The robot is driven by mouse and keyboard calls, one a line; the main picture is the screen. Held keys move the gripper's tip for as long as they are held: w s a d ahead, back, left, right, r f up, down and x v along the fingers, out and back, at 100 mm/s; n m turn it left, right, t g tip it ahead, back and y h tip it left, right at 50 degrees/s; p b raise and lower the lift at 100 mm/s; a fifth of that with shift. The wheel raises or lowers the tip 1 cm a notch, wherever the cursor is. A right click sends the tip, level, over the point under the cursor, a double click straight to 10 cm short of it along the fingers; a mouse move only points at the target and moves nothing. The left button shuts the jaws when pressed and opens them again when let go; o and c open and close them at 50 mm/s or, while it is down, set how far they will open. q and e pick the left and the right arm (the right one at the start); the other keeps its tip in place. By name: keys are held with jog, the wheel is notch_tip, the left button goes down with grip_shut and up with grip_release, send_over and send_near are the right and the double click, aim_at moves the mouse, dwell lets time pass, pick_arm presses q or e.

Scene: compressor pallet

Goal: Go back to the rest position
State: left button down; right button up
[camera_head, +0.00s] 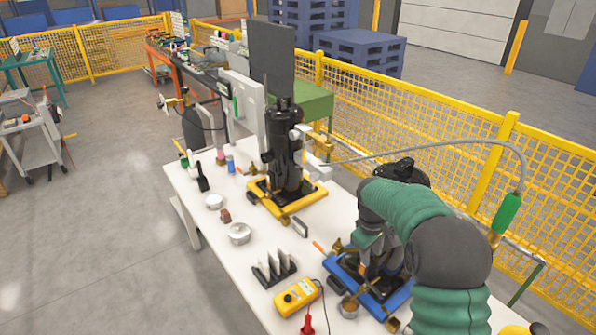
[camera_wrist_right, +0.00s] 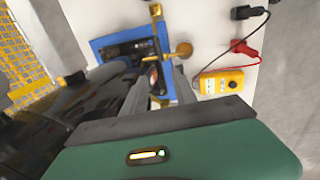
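My right arm, with green and dark sleeves, reaches over the near end of the white table. Its gripper (camera_head: 357,252) hangs above the blue pallet (camera_head: 345,272), beside a black compressor (camera_head: 402,170) that my arm partly hides. In the right wrist view the two grey fingers (camera_wrist_right: 160,84) stand apart with nothing clearly held between them. The black compressor (camera_wrist_right: 85,100) is close on the left there, and the blue pallet (camera_wrist_right: 105,45) lies beyond the fingertips. A second black compressor (camera_head: 286,150) stands upright on a yellow pallet (camera_head: 290,207). My left gripper is not in view.
A yellow meter (camera_head: 297,297) with red and black leads lies by the blue pallet. A black slotted rack (camera_head: 274,268), a metal bowl (camera_head: 239,233) and a small dish (camera_head: 214,201) are on the table (camera_head: 205,235). Yellow mesh fencing (camera_head: 420,125) runs behind.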

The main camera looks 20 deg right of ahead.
jog(key=s+a+f+m+t+y, duration=0.2)
jog(key=s+a+f+m, duration=0.1)
jog(key=s+a, duration=1.5)
jog(key=shift+a, duration=1.2)
jog(key=shift+a, duration=0.1)
jog(key=shift+a, duration=0.1)
